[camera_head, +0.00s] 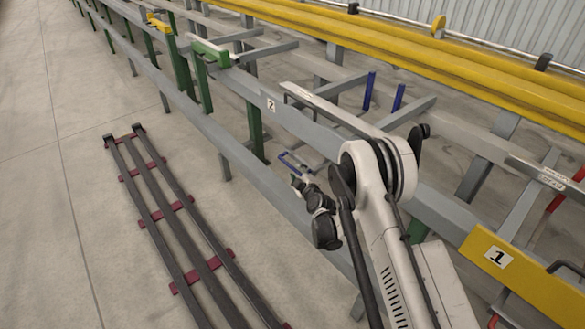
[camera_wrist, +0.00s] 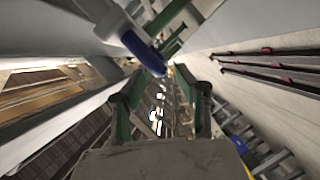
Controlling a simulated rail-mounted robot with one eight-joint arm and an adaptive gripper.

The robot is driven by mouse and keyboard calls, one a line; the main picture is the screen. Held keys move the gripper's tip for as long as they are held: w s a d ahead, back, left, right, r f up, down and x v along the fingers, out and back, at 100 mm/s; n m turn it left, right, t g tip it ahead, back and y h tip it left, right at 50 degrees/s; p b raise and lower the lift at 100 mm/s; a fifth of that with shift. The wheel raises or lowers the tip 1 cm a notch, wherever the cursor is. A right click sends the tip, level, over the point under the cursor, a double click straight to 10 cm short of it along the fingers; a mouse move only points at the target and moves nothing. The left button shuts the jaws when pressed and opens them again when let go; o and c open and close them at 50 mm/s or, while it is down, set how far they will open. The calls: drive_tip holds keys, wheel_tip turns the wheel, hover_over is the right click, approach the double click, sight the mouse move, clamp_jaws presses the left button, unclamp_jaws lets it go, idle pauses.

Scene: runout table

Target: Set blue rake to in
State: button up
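A small blue handle (camera_head: 291,162) shows beside the lower rail, just beyond the end of my arm in the head view. In the wrist view, a blue bar (camera_wrist: 143,52) on a pale arm lies ahead of my gripper, toward the upper part of the picture. Two upright blue posts (camera_head: 384,93) stand farther back on the table frame; I cannot tell how they join to the handle. My gripper (camera_wrist: 160,100) has its two fingers apart with nothing between them. In the head view my arm partly hides it.
Grey rails with green posts (camera_head: 204,85) run along the table. A yellow plate marked 1 (camera_head: 525,280) is at lower right, and yellow beams (camera_head: 450,65) run behind. A dark rack with red crosspieces (camera_head: 172,215) lies on the floor at left. The floor beyond it is clear.

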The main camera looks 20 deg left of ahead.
drive_tip(key=v, duration=0.6)
drive_tip(key=shift+r, duration=0.15)
